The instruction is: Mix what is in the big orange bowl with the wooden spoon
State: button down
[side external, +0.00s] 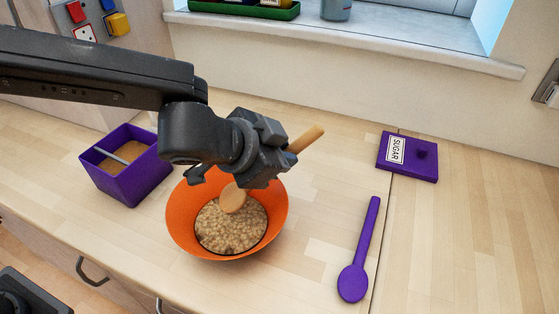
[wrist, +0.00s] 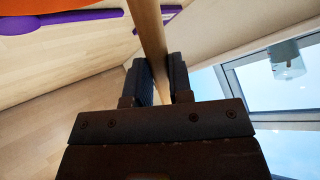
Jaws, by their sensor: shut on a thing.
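The big orange bowl (side external: 183,226) stands on the wooden worktop and holds pale, lumpy contents (side external: 232,228). My gripper (side external: 262,160) is above the bowl's far right rim, shut on the handle of the wooden spoon (side external: 306,138). The spoon is tilted, its handle end sticking up to the right. Its head (side external: 233,197) is over the contents inside the bowl; I cannot tell whether it touches them. In the wrist view the spoon handle (wrist: 150,35) runs between both fingers of my gripper (wrist: 160,80). Only an edge of the orange bowl (wrist: 50,5) shows there.
A purple box (side external: 120,182) with brown contents and a grey utensil stands left of the bowl. A purple spoon (side external: 361,250) lies to the right. A purple sugar box lid (side external: 425,165) lies at the back right. The worktop between bowl and purple spoon is clear.

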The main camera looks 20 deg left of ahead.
notch_tip(320, 180, up, 9)
jog(key=shift+f, duration=0.2)
dwell(0.6)
dwell(1.0)
